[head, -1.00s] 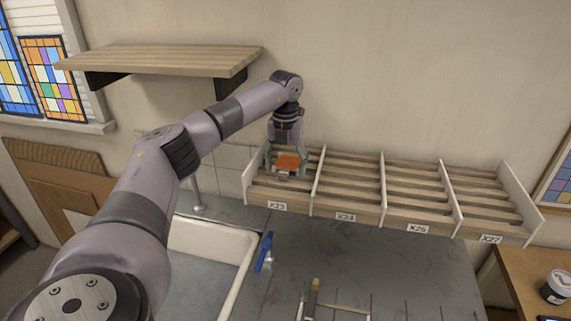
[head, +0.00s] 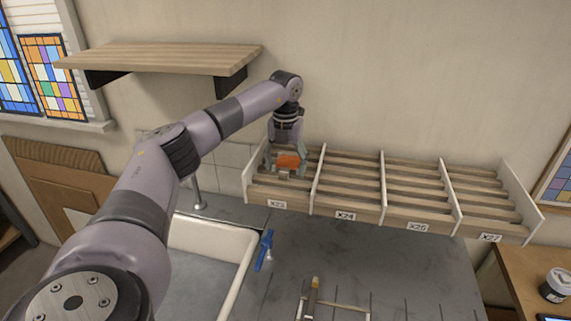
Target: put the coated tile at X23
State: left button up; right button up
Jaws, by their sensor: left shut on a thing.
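An orange tile (head: 288,161) is held in my left gripper (head: 286,168), which is shut on it. The gripper and tile are over the X23 compartment (head: 277,204), the leftmost of the slatted rack (head: 345,200). I cannot tell whether the tile touches the slats. Part of the tile is hidden by the gripper fingers. My right gripper is not in view.
Compartments X24 (head: 345,215), X25 (head: 419,226) and X27 (head: 490,238) look empty. White dividers (head: 318,181) stand between them. A blue tool (head: 264,250) lies beside the sink (head: 238,285). A wooden shelf (head: 165,58) juts from the wall above.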

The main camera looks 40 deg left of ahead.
pick_arm(q)
jog(key=o, duration=1.3)
jog(key=shift+o, duration=0.9)
jog(key=shift+r, duration=4.05)
jog(key=shift+f, duration=0.1)
